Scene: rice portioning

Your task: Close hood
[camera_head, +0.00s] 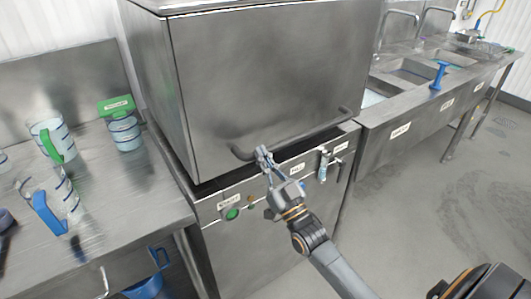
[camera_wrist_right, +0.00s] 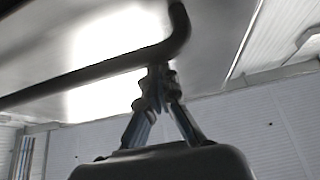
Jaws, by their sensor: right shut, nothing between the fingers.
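The hood (camera_head: 270,85) is a large steel box on the dishwasher base (camera_head: 270,250). It sits low, with a dark gap showing between its lower edge and the base at the left. A dark bar handle (camera_head: 300,137) runs along the hood's lower front; it also shows in the right wrist view (camera_wrist_right: 90,75), crossing above the fingers. My right gripper (camera_head: 263,155) is at the left end of this handle. Its fingers (camera_wrist_right: 158,78) are shut and empty, with the tips close below the handle's bend; I cannot tell if they touch it. My left gripper is not in view.
A steel table (camera_head: 110,215) at the left holds clear jugs (camera_head: 52,138) and a green-lidded container (camera_head: 122,125). A sink counter (camera_head: 400,125) with a blue-handled tool (camera_head: 438,75) stands right of the dishwasher. The floor (camera_head: 430,195) at the right is open.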

